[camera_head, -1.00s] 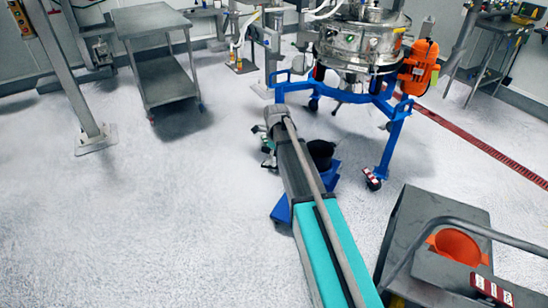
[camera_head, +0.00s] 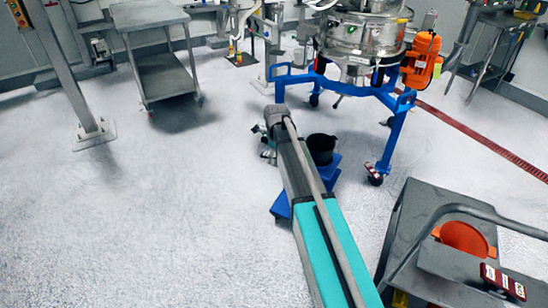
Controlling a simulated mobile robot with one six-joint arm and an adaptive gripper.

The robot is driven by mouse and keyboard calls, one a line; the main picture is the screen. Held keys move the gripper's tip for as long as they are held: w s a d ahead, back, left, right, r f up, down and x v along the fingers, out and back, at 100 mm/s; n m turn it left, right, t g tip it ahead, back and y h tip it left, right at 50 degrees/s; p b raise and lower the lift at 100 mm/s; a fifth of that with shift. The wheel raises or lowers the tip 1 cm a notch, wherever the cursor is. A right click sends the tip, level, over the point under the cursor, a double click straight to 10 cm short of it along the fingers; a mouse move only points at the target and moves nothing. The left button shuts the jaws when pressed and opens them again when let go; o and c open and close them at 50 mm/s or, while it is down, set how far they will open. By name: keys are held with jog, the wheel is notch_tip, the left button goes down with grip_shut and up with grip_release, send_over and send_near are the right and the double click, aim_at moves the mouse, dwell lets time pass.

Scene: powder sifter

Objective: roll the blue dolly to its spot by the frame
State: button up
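The blue dolly (camera_head: 281,206) is on the floor, mostly hidden behind my arm. Its blue edges show on both sides of the arm, and a black round container (camera_head: 321,148) stands on it. The blue frame (camera_head: 396,130) on casters stands just beyond and to the right, carrying a steel sifter (camera_head: 362,40). My gripper (camera_head: 268,152) shows only in part at the left of the arm's far end, close by the dolly. Its fingers are hidden, so I cannot tell whether it is open or touching the dolly.
A grey cart (camera_head: 410,225) with a handle and an orange bowl (camera_head: 463,238) is at the lower right. A steel table (camera_head: 150,15) stands at the upper left, near a post (camera_head: 62,65). The floor (camera_head: 120,230) on the left is clear.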

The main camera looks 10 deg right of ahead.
grip_shut()
dwell(0.4)
jog(key=shift+w+d, duration=0.1)
jog(key=shift+w, duration=0.05)
jog(key=w+d, duration=1.2)
jog(key=w, duration=0.3)
jog(key=shift+d, duration=0.35)
dwell(1.1)
jog(key=shift+w, duration=0.1)
jog(key=w+d, duration=1.3)
jog(key=w, duration=0.2)
dwell(1.8)
jog(key=shift+w, duration=0.15)
